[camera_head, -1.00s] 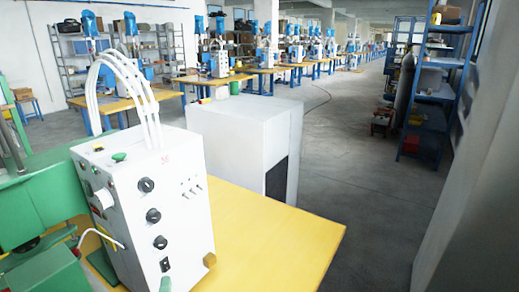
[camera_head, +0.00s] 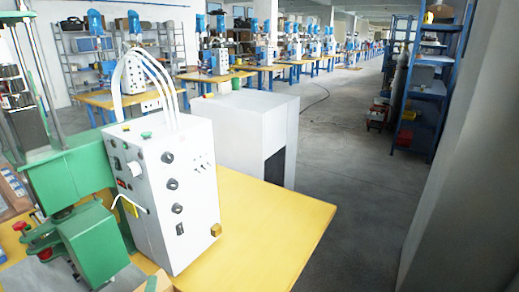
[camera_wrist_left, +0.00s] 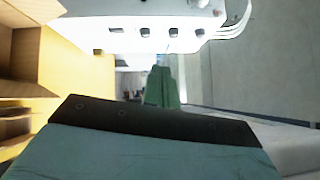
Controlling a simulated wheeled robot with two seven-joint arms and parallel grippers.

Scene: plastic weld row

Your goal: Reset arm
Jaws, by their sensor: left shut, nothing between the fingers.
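My left gripper (camera_wrist_left: 162,75) shows in the left wrist view as a narrow green-grey pair of fingers, shut with nothing between them. The dark and teal part below is mine. The fingers point past the white control box, and I see no contact with anything. In the head view I cannot clearly make out the left gripper. My right gripper is not in view. The white control box (camera_head: 163,195), with dark knobs and white hoses on top, stands upright on the yellow table (camera_head: 262,230). It also shows at the top of the left wrist view (camera_wrist_left: 150,35).
A green machine (camera_head: 90,235) stands left of the control box. A white cabinet (camera_head: 245,130) is behind the table. Blue shelving (camera_head: 425,95) and a wall bound the right side. Grey floor (camera_head: 340,165) lies free between. More workbenches run along the back.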

